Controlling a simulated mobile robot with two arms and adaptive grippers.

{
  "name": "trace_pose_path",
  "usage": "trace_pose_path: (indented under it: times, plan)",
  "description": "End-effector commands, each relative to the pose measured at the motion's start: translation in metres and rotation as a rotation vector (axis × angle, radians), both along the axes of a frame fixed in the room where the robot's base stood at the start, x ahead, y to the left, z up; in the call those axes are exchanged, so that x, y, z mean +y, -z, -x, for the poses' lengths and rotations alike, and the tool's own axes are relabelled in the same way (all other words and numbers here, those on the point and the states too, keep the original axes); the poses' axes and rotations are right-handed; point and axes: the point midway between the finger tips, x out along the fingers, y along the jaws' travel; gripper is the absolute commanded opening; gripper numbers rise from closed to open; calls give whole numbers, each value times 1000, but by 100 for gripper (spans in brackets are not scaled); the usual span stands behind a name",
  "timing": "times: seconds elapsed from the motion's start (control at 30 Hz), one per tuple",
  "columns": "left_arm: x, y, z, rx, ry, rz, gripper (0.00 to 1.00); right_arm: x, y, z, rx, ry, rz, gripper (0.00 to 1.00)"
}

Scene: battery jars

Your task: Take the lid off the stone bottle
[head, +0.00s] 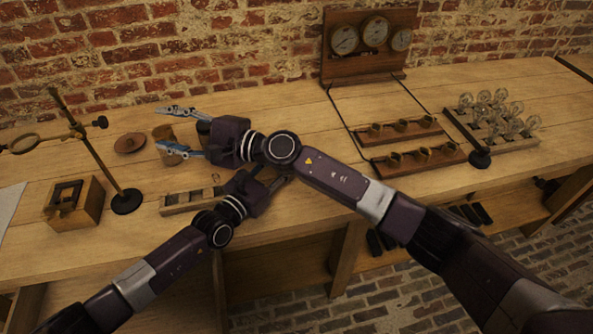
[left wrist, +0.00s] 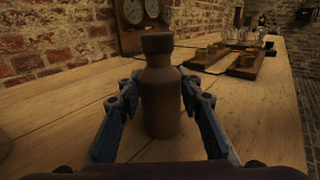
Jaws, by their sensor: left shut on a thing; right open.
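The stone bottle (left wrist: 160,100) is brown and stands upright in the left wrist view. Its dark lid (left wrist: 157,43) sits on its neck. My left gripper (left wrist: 161,108) is shut on the bottle's body, one blue finger on each side. In the head view my left gripper's fingers and the bottle are hidden behind my right arm. My right gripper (head: 172,130) is open, its blue fingers pointing left. A tan jar (head: 163,133) shows between its fingertips in the picture; I cannot tell whether they touch.
A brown round disc (head: 130,143) lies left of the right gripper. A ring stand (head: 100,160), a wooden box (head: 74,203) and a slotted wooden rack (head: 190,201) are near. Gauges (head: 372,40), wooden strips (head: 412,160) and a bulb tray (head: 492,130) stand to the right.

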Motion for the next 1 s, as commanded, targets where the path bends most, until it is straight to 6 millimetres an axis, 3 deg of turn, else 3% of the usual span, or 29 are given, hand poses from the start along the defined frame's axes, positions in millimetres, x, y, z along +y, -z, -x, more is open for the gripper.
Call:
trace_pose_path:
  times: [0.17,0.33,0.5,0.7,0.83,1.0]
  plan:
    - [0,1,0,2,0,-1,0,-45,-18,-3,166,212,-274,44]
    - [0,1,0,2,0,-1,0,-105,-13,-3,343,431,-483,44]
    - [0,1,0,2,0,-1,0,-171,15,11,534,660,-632,44]
    - [0,1,0,2,0,-1,0,-232,55,40,723,884,-723,44]
    - [0,1,0,2,1,-1,0,-254,72,56,794,969,-744,44]
    - [0,1,0,1,1,-1,0,-264,81,59,828,1013,-750,44]
